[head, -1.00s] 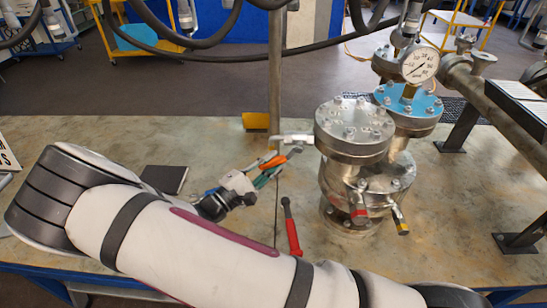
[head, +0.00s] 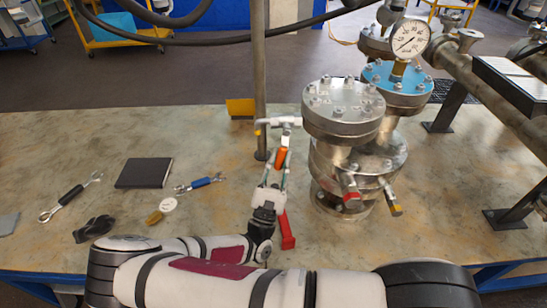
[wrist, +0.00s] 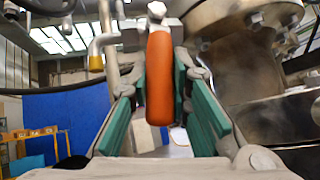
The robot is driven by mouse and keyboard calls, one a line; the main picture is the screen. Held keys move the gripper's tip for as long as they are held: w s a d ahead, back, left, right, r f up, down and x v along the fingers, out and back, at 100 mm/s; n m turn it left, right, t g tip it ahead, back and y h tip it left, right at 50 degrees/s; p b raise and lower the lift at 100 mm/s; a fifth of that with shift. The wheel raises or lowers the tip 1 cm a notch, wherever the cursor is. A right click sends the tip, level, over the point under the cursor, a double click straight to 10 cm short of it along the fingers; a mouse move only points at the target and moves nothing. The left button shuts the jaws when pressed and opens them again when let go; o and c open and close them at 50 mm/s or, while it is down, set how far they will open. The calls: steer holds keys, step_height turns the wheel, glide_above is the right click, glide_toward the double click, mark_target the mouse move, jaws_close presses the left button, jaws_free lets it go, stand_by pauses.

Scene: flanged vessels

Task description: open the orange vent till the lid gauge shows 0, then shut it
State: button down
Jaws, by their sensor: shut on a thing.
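The orange vent handle (head: 281,157) sits on a small silver valve (head: 280,122) at the left side of the grey-lidded vessel (head: 344,110). My gripper (head: 277,170) is shut on the orange handle, which also shows upright between the green finger pads in the wrist view (wrist: 159,80). A round white gauge (head: 411,38) stands above the blue lid (head: 398,78) behind. Its dark needle seems to point to the lower left; the numbers are too small to read surely.
The vessel carries a red-ended handle (head: 350,198) and a yellow-ended handle (head: 393,208). A red tool (head: 287,232) lies close beside my gripper. A post (head: 260,80) stands behind the valve.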

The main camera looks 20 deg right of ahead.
steer(key=shift+s+d+f+n+t+y, duration=0.1)
steer(key=shift+d+n+t+y, duration=0.15)
steer(key=shift+n+t+y, duration=0.55)
steer(key=shift+s+d+r+n+t+y, duration=0.1)
steer(key=shift+d+n+t+y, duration=0.35)
steer(key=shift+n, duration=0.6)
steer(key=shift+s+d+f+n+t+y, duration=0.1)
steer(key=shift+n+t+y, duration=0.35)
steer(key=shift+n+y, duration=0.4)
steer(key=c, duration=1.5)
jaws_free()
steer(key=shift+o, duration=0.2)
steer(key=v, duration=1.2)
steer(key=shift+w, duration=0.1)
